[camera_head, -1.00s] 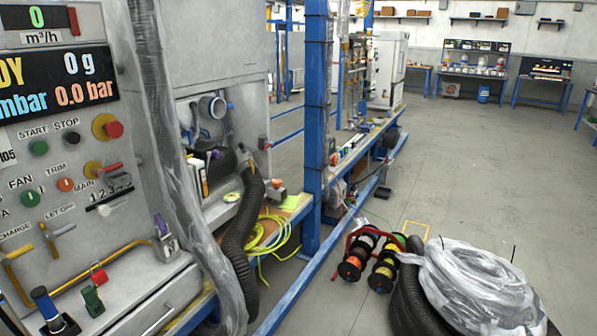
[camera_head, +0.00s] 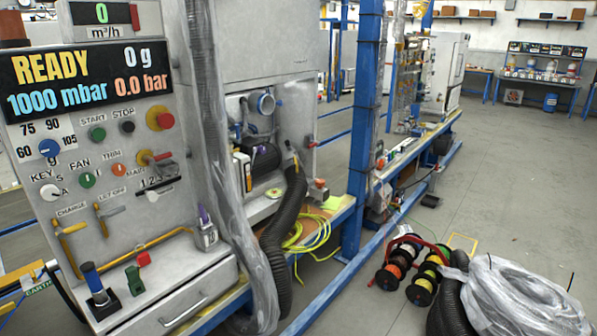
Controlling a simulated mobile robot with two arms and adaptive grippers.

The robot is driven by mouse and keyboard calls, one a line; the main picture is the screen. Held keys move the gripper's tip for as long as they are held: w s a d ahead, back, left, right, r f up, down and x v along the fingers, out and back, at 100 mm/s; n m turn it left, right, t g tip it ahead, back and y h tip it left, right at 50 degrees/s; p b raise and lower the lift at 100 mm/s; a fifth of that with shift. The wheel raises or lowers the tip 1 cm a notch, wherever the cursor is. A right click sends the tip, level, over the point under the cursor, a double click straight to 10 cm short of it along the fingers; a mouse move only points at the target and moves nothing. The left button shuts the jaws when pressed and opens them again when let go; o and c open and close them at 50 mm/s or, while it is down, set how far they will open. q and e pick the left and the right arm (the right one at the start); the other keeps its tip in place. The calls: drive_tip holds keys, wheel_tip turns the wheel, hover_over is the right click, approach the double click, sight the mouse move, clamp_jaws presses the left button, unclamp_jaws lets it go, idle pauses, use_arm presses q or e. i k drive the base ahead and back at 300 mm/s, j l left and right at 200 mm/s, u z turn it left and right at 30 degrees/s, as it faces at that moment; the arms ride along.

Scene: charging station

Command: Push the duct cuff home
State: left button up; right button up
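A black ribbed duct (camera_head: 286,215) rises from low beside the cabinet to the right side of an open bay in the machine. Its upper end (camera_head: 293,165) is near the bay's right edge; I cannot tell whether a cuff there is seated. A round port with a blue-grey rim (camera_head: 266,104) shows in the upper part of the bay. A second, translucent-wrapped grey duct (camera_head: 222,150) runs down the front of the cabinet. Neither of my grippers is in view.
The control panel (camera_head: 88,82) reads READY, with knobs, levers and a drawer below. A blue post (camera_head: 365,110) stands right of the bay. Yellow cable (camera_head: 305,232), cable reels (camera_head: 410,265) and wrapped hose (camera_head: 520,300) lie to the right.

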sight(292, 163)
drive_tip(key=i+l, duration=0.15)
drive_tip(key=i, duration=0.25)
drive_tip(key=i+l+z, duration=0.1)
drive_tip(key=i, duration=0.3)
drive_tip(key=i+l, duration=0.2)
drive_tip(key=i, duration=0.2)
